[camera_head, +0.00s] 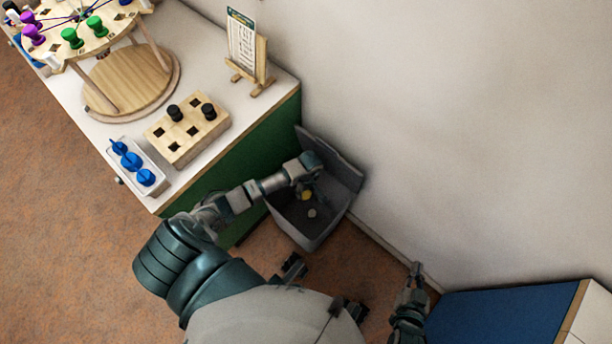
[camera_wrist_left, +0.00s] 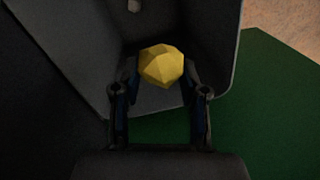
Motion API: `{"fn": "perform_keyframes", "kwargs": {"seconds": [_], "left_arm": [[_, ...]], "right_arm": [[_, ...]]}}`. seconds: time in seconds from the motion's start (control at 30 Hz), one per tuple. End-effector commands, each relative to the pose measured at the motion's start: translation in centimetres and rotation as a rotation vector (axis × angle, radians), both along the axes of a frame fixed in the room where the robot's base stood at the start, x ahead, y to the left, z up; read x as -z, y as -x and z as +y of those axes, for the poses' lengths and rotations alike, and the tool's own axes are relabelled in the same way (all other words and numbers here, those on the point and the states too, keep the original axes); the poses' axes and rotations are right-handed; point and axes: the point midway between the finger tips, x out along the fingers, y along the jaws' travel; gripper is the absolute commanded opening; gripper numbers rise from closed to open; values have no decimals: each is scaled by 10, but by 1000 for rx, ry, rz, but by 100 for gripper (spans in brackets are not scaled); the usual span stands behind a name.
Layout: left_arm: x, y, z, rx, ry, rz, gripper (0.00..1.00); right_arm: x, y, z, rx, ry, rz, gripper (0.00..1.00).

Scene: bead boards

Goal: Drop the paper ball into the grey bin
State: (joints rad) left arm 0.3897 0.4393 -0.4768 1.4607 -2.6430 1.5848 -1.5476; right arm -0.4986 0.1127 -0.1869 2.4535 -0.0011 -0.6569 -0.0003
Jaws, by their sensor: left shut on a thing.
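The paper ball is a yellow faceted ball (camera_wrist_left: 161,66), held between the fingertips of my left gripper (camera_wrist_left: 160,84) in the left wrist view. In the head view the ball (camera_head: 307,195) shows small and yellow below my left gripper (camera_head: 306,188), over the opening of the grey bin (camera_head: 322,232). The bin stands on the floor with its lid open against the wall. A small pale object (camera_head: 312,213) lies inside the bin. My right gripper (camera_head: 416,272) is low near the wall, away from the bin; its finger opening is too small to tell.
A white-topped counter with a green side (camera_head: 264,137) stands left of the bin. It bears a wooden peg block (camera_head: 190,135), a tray of blue pegs (camera_head: 143,172), a small sign on a stand (camera_head: 241,42) and a round bead board. A blue cabinet (camera_head: 500,315) is at lower right.

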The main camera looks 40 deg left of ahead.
Motion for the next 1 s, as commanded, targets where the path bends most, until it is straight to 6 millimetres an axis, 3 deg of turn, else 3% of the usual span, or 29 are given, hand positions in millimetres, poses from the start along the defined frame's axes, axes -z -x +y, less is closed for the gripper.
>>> {"fn": "perform_keyframes", "kwargs": {"seconds": [0.23,0.3,0.37,0.4,0.77,1.0], "left_arm": [[0,0,0,0,0,0,33],[0,0,0,0,0,0,55],[0,0,0,0,0,0,70],[0,0,0,0,0,0,72],[-6,-1,0,1,-1,-3,72],[-49,-3,1,2,-2,-10,72]], "right_arm": [[-1,-1,0,0,-2,-7,0],[0,-2,0,0,-2,-5,0],[0,-2,0,0,-1,-4,0],[0,-2,0,1,-2,-4,0],[-7,-1,0,0,-1,-9,0],[-50,-5,0,-1,-1,-47,0]]}}
